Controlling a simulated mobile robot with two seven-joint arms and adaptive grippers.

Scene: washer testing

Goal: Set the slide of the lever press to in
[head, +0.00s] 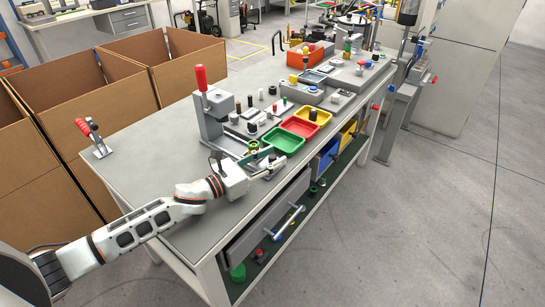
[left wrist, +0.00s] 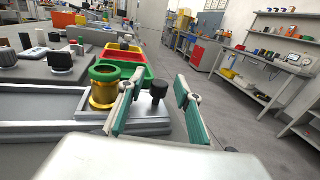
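The lever press (head: 213,112), grey with a red upright handle (head: 201,78), stands on the workbench. Its slide runs from the press toward the front edge. The slide carriage (left wrist: 150,122) carries a brass and green ring-shaped piece (left wrist: 104,86) and a black knob (left wrist: 159,90). The carriage appears to be at the outer end, away from the press column. My left gripper (head: 262,160) is over this end; in the left wrist view its teal-padded fingers (left wrist: 160,82) are open, one on each side of the knob, with gaps visible. My right gripper is not in view.
A green tray (head: 283,141), a red tray (head: 299,126) and a yellow tray lie just beyond the slide. Small parts stand behind them. A red-handled clamp (head: 92,137) is at the left table edge. The table left of the press is clear.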

